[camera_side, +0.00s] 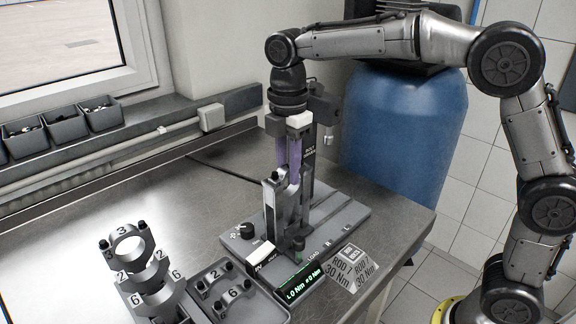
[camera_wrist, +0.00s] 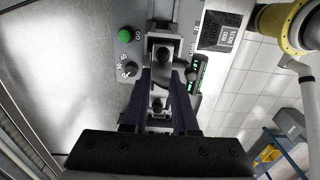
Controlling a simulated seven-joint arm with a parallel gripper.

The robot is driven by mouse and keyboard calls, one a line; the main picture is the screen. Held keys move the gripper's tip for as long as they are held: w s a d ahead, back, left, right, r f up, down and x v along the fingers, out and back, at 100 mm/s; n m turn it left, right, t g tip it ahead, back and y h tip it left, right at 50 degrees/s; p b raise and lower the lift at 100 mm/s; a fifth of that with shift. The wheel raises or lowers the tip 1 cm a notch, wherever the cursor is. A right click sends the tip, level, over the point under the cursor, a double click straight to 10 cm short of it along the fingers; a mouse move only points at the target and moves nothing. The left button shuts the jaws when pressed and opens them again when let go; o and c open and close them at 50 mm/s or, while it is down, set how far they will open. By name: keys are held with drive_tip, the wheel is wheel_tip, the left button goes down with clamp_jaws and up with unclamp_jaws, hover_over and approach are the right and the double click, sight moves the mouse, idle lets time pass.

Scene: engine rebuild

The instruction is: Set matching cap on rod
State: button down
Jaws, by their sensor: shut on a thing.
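The rod (camera_side: 271,208) stands upright in the grey fixture, its forked upper end just under my fingers. My gripper (camera_side: 289,172) points down over it with purple fingers, shut on a small grey cap (camera_side: 293,187) at the fork. The cap is mostly hidden by the fingers, and its number cannot be read. I cannot tell whether it touches the rod. In the wrist view my gripper (camera_wrist: 160,85) reaches toward the fixture, with dark round bolt heads (camera_wrist: 162,54) in line with the fingers.
A tray (camera_side: 283,311) holds caps marked 2 and 6. A rack at front left holds big-end pieces (camera_side: 127,244) marked 3, 2 and 6. A torque display (camera_side: 299,281) reads 0 Nm. A tall post (camera_side: 309,165) stands close behind my fingers.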

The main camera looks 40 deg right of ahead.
drive_tip(key=shift+c, duration=1)
unclamp_jaws()
drive_tip(key=shift+r, duration=0.15)
drive_tip(key=shift+r, duration=3)
